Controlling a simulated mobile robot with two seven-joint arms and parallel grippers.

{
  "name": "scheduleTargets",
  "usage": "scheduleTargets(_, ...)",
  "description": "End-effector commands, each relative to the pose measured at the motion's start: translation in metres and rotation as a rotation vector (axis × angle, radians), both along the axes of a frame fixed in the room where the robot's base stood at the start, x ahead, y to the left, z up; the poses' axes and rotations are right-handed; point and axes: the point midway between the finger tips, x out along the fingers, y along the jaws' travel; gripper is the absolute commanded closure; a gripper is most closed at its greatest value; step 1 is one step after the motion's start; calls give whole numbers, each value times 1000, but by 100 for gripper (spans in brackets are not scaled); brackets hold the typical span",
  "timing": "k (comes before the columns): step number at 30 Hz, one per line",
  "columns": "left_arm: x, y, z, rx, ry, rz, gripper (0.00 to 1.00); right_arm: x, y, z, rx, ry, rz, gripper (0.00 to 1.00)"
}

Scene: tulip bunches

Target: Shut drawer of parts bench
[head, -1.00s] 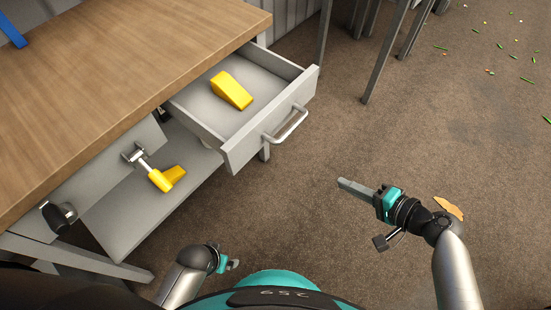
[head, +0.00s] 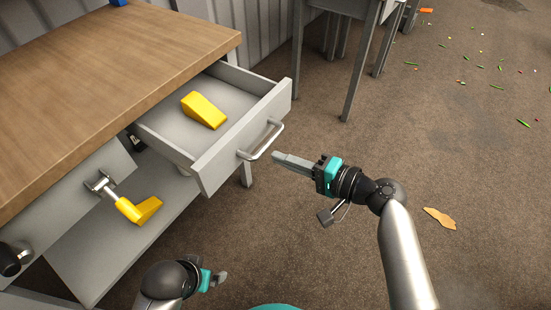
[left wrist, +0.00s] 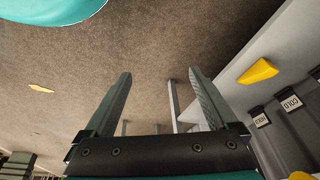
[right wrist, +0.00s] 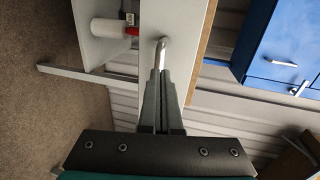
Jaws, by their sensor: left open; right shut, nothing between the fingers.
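The parts bench (head: 110,80) has a wooden top and a grey drawer (head: 238,143) that stands pulled out. A yellow wedge-shaped block (head: 204,110) lies in the drawer. A silver bar handle (head: 264,143) is on its front and also shows in the right wrist view (right wrist: 161,50). My right gripper (head: 276,158) is shut and empty, its fingertips close to the handle; whether they touch it I cannot tell. The right wrist view shows the shut fingers (right wrist: 159,75) pointing at the handle. My left gripper (head: 222,278) is low, apart from the bench; its fingers (left wrist: 160,78) are open and empty.
A grey metal table (head: 350,60) stands behind. The floor (head: 450,170) at right is open, with an orange-brown scrap (head: 440,218) and scattered green bits. A blue cabinet (right wrist: 285,45) shows in the right wrist view.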

Motion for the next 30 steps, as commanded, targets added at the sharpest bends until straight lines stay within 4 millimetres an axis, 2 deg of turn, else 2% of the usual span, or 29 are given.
scheduleTargets(7, 4, 0, 14, -3, -21, 1, 8, 12, 17, -5, 0, 1, -1, 100)
scheduleTargets(23, 5, -1, 17, -4, -25, 1, 8, 15, 21, -5, 1, 1, 0, 100)
scheduleTargets(30, 4, -1, 16, -4, -24, 1, 8, 30, 42, -4, 3, -1, 1, 100)
